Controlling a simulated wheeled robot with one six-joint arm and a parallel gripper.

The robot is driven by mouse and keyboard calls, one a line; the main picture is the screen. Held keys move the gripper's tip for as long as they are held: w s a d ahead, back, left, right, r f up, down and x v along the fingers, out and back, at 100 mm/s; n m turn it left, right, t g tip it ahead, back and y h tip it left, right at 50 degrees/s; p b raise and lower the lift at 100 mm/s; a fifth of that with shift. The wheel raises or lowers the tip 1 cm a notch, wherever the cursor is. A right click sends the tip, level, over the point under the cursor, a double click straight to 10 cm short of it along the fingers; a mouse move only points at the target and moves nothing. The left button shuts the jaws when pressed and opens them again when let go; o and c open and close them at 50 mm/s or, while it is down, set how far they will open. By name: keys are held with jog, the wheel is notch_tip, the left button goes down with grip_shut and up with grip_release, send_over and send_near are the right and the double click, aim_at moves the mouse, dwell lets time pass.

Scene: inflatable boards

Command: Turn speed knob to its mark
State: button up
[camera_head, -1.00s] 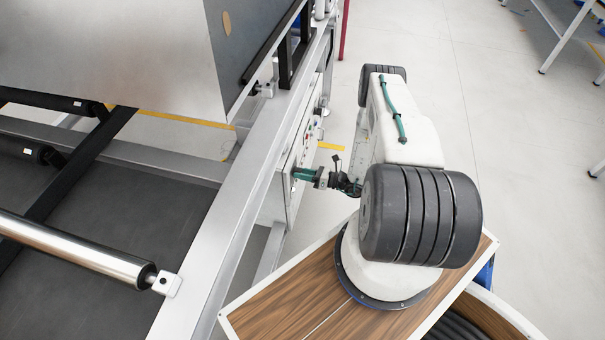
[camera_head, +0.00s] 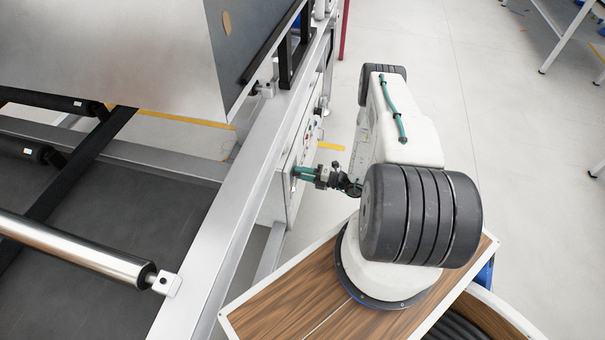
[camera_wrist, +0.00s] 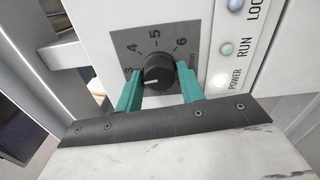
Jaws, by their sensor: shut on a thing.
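The speed knob (camera_wrist: 158,72) is round and black, on a dark grey dial plate (camera_wrist: 129,47) with tick marks and numbers from about 3 to 6. A pale pointer line on the knob points to the lower left, near the 3. My gripper (camera_wrist: 159,78) has green fingers, one on each side of the knob, and is shut on it. In the head view my gripper (camera_head: 297,172) reaches left to the front of the control box (camera_head: 282,203); the knob is hidden there. I cannot make out a separate target mark.
Right of the dial are a green RUN lamp (camera_wrist: 227,48), a lit POWER lamp (camera_wrist: 219,80) and a blue lamp (camera_wrist: 236,5). A metal machine frame (camera_head: 233,215) runs along the left of my arm. Open floor (camera_head: 500,130) lies to the right.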

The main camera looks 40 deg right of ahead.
jog(key=shift+d+m, duration=0.1)
jog(key=shift+m, duration=4.9)
jog(key=o, duration=1)
jog(key=shift+c, duration=0.2)
jog(key=v, duration=0.7)
jog(key=shift+s+d, duration=0.2)
jog(key=shift+s, duration=0.1)
